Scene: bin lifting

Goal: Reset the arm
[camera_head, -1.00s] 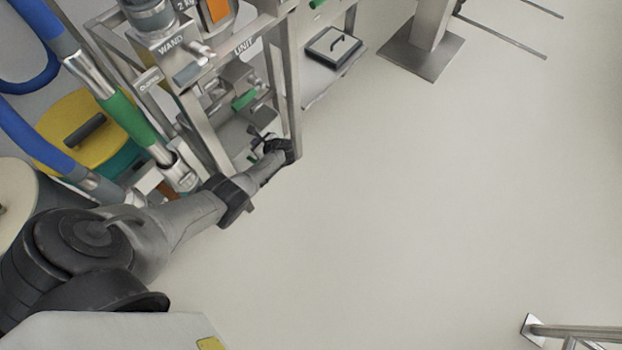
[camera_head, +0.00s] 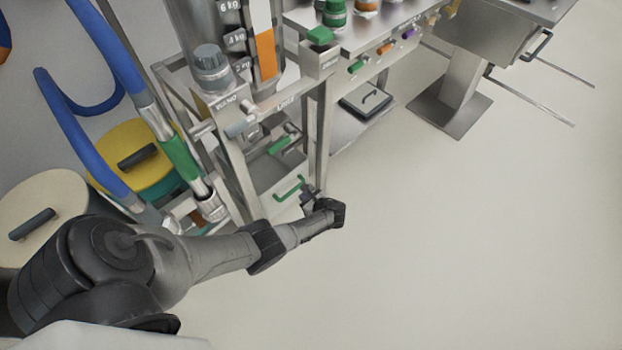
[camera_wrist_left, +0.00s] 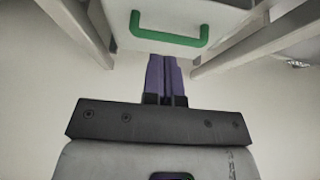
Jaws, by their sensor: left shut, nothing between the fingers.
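My left arm comes in from the lower left in the head view. Its gripper (camera_head: 307,197) is at the foot of the metal frame, in front of a pale bin (camera_head: 272,177) with a green handle (camera_head: 290,188). In the left wrist view my left gripper (camera_wrist_left: 164,62) shows two purple fingers pressed together with nothing between them. The green handle (camera_wrist_left: 168,30) lies just beyond the fingertips on the bin's pale front (camera_wrist_left: 190,13). The fingers are not around the handle. My right gripper is in neither view.
The metal frame (camera_head: 322,135) with a weighing unit stands behind the gripper. Blue hoses (camera_head: 88,140), a yellow-lidded drum (camera_head: 133,150) and a cream-lidded drum (camera_head: 45,205) are at left. A steel pedestal (camera_head: 455,100) stands at upper right. The floor at right is clear.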

